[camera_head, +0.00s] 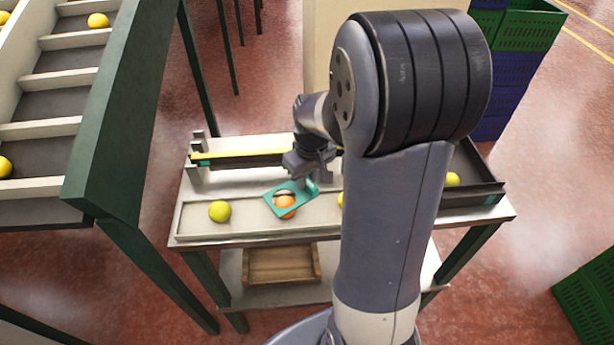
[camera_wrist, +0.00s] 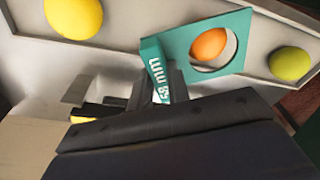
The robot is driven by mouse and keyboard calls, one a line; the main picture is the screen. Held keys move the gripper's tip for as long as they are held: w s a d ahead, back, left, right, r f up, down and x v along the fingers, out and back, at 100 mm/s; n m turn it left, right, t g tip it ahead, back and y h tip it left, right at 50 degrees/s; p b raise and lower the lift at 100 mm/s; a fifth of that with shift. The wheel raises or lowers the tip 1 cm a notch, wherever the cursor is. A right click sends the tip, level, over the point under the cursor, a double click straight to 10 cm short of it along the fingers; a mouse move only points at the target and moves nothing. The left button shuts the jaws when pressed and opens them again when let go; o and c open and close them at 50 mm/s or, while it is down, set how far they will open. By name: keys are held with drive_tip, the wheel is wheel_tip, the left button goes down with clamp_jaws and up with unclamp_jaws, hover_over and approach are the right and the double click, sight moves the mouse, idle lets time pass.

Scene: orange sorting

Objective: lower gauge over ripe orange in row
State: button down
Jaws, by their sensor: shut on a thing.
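The ripe orange (camera_head: 286,210) sits in the row on the bench tray, between a yellow-green fruit (camera_head: 219,211) on the left and a yellow fruit (camera_head: 341,200) partly hidden by my arm. The teal gauge (camera_head: 272,201) is a flat plate with a round hole and a handle. My gripper (camera_head: 309,163) is shut on the gauge's handle. In the wrist view the orange (camera_wrist: 209,44) shows through the hole of the gauge (camera_wrist: 236,24). I cannot tell whether the plate is above the orange or down around it.
A dark tray (camera_head: 487,188) at the bench's right holds a yellow-green fruit (camera_head: 453,179). A rail with a yellow strip (camera_head: 232,155) runs behind the row. A wooden tray (camera_head: 281,264) is on the lower shelf. A sloped conveyor (camera_head: 62,78) stands at the left.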

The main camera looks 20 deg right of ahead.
sight(307, 188)
drive_tip(key=shift+f+b, duration=1.7)
drive_tip(key=shift+f, duration=0.45)
drive_tip(key=shift+r, duration=0.2)
idle(0.6)
drive_tip(key=shift+r+p, duration=3.25)
drive_tip(key=shift+r, duration=0.7)
drive_tip(key=shift+d, duration=0.1)
